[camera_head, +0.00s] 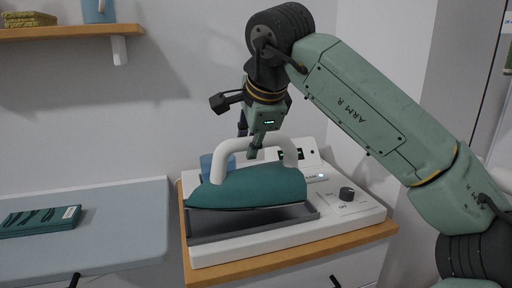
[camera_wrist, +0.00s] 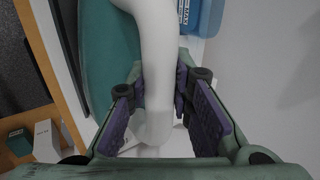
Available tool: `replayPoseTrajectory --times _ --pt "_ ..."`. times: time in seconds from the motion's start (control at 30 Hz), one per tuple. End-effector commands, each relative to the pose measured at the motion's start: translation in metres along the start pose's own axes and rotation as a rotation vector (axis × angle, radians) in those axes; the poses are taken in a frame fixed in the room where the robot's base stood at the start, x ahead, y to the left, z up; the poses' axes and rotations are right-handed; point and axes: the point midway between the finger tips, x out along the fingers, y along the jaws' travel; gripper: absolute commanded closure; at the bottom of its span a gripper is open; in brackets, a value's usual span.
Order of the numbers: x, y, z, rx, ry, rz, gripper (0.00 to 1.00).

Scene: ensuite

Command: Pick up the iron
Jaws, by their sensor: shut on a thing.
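The iron (camera_head: 250,188) is teal with a white arched handle, and it is over a white and grey base station (camera_head: 290,232). In the head view its soleplate looks slightly above the station's grey rest; I cannot tell whether they touch. My gripper (camera_head: 252,150) reaches down from above onto the handle. In the wrist view the white handle (camera_wrist: 157,70) runs between the purple-padded fingers of my gripper (camera_wrist: 170,115), with the teal body (camera_wrist: 108,50) to the left. My gripper is shut on the handle.
The station stands on a wooden-topped cabinet (camera_head: 290,260). A blue tank (camera_head: 208,163) is behind the iron. An ironing board (camera_head: 110,215) with a folded dark green cloth (camera_head: 40,221) is at left. A wooden shelf (camera_head: 70,32) is on the wall above.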

Motion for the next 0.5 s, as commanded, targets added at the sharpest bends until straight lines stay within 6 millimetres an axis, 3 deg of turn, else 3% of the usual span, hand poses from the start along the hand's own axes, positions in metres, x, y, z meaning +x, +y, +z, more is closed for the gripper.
replayPoseTrajectory --times 0.27,0.5 --pt "-0.012 0.012 0.039 -0.004 0.001 -0.006 1.00" --pt "-0.029 0.028 0.089 -0.006 0.001 -0.006 1.00"
